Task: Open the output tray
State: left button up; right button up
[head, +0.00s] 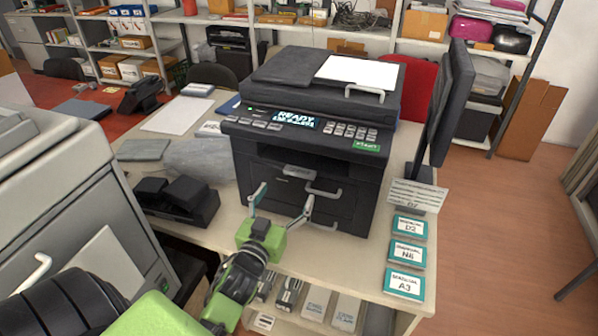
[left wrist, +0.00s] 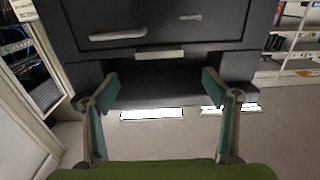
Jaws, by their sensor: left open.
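The dark printer (head: 315,215) stands on the table with its panel lit and reading READY. A light grey tab (head: 299,171) sits on its front below the panel; I take it as the output tray's lip. The tab also shows in the left wrist view (left wrist: 160,53). A pale bar handle (head: 327,192) is on the drawer front below. My left gripper (head: 285,195) is open and empty in front of the printer. In the left wrist view its fingers (left wrist: 156,86) stand apart, with the tab between and beyond them. Contact cannot be told. My right gripper is out of view.
A monitor (head: 445,105) and several manuals (head: 406,253) are on the right. A large grey machine (head: 70,190) fills the left. The table strip before the printer is narrow.

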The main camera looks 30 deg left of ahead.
aim_at(298, 174)
pick_arm(q)
jog(key=p+x, duration=0.1)
jog(key=x, duration=0.8)
jog(key=shift+d, duration=0.1)
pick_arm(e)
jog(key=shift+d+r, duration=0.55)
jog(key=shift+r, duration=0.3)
pick_arm(q)
jog(key=shift+c, duration=0.3)
